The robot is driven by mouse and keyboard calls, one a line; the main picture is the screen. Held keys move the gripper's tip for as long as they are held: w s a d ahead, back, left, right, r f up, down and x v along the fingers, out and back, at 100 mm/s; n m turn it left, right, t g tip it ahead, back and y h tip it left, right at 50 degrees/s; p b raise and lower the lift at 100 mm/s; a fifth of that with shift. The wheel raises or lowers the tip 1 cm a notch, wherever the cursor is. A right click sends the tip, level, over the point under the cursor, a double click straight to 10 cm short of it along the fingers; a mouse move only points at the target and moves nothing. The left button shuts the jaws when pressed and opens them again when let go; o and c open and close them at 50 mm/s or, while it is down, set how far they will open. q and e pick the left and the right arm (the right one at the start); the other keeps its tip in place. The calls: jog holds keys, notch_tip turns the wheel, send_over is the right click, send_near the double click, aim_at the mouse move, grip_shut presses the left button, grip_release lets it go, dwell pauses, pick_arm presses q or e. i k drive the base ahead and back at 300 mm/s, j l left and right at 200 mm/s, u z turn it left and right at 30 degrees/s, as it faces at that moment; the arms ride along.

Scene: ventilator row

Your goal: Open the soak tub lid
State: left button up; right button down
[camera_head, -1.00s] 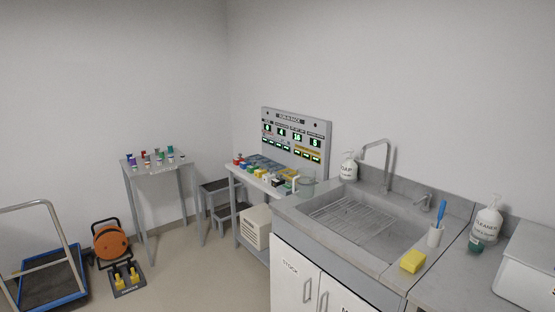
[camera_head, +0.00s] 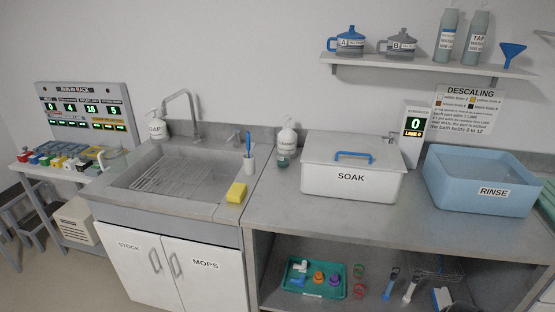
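The soak tub (camera_head: 350,185) is a white box marked SOAK on the grey counter, right of the sink. Its white lid (camera_head: 325,146) lies on top and looks shut. A blue bar handle (camera_head: 353,156) sits on the lid. Neither of my grippers shows in the head view.
A blue RINSE tub (camera_head: 485,182) stands to the right, with a strength display (camera_head: 414,125) between the tubs. The counter front (camera_head: 300,212) is clear. A wall shelf (camera_head: 420,67) hangs above.

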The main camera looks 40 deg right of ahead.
aim_at(336, 149)
jog(key=z, duration=1.75)
